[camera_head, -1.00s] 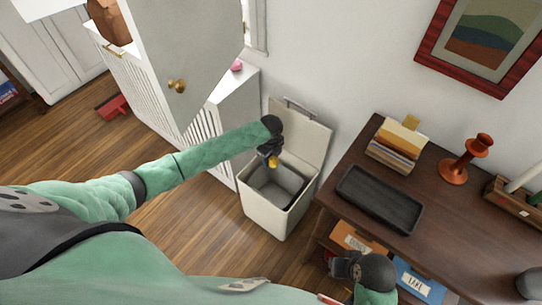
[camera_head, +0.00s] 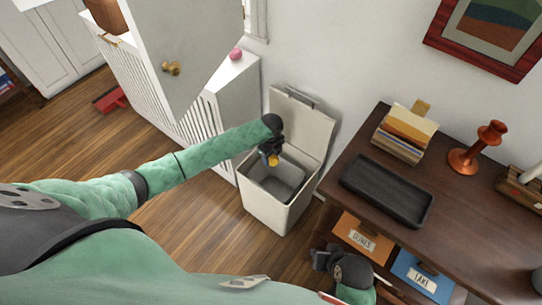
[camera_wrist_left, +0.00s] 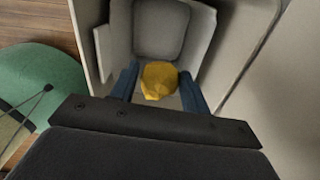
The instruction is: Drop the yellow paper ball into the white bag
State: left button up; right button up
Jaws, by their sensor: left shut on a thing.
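The yellow paper ball (camera_head: 273,160) is between the blue fingers of my left gripper (camera_head: 270,157). The left wrist view shows the yellow ball (camera_wrist_left: 159,80) held between both fingertips, with the grey inside of the container beneath it. I see no soft white bag. Under the left gripper stands a white, boxy bin (camera_head: 262,213) with its lid (camera_head: 303,125) tipped up against the wall. The ball appears over the bin's opening; its exact height is hard to tell. My right gripper (camera_head: 328,262) is near the desk's lower shelf, and its fingers are unclear.
A dark desk (camera_head: 460,215) stands right of the bin, with a black tray (camera_head: 386,190), books (camera_head: 404,133) and an orange candlestick (camera_head: 478,148). A white slatted cabinet (camera_head: 225,110) with a pink ball (camera_head: 236,54) and an open door (camera_head: 190,50) stand left.

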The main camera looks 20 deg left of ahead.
jog(key=shift+a+f, duration=0.1)
pick_arm(q)
jog(key=o, duration=1)
notch_tip(320, 180, up, 7)
jog(key=shift+f, duration=0.15)
jog(key=shift+r, duration=0.5)
pick_arm(e)
jog(key=shift+w+f, duration=0.15)
jog(key=shift+f, duration=0.6)
